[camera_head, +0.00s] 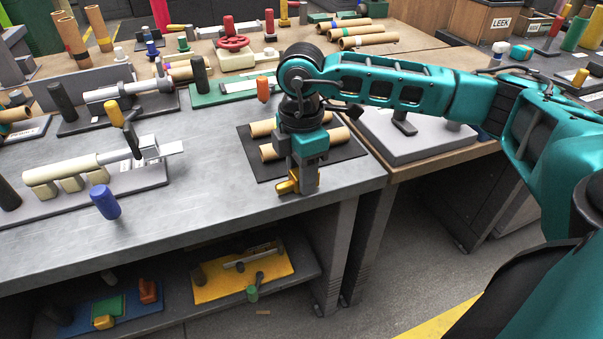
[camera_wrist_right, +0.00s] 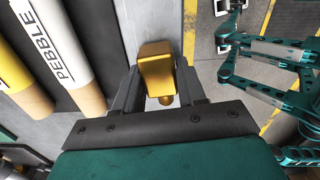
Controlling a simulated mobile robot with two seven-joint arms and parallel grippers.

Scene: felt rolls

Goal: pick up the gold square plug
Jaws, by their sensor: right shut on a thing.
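The gold square plug (camera_head: 288,184) is between the fingers of my right gripper (camera_head: 299,185), near the front edge of the grey table (camera_head: 200,225). In the right wrist view the gold plug (camera_wrist_right: 157,72) sits between both fingers of the right gripper (camera_wrist_right: 158,85), which is shut on it. Its square block faces away from the wrist, with a small rounded gold end nearer the wrist. Whether the plug touches the tabletop cannot be told. My left gripper is not in view.
Felt rolls on a dark mat (camera_head: 335,166) lie just behind the right gripper; one reads PEBBLE (camera_wrist_right: 58,50) in the wrist view. A blue cylinder (camera_head: 105,201) stands at left. An orange plug (camera_head: 263,90) stands farther back. The tabletop between is clear.

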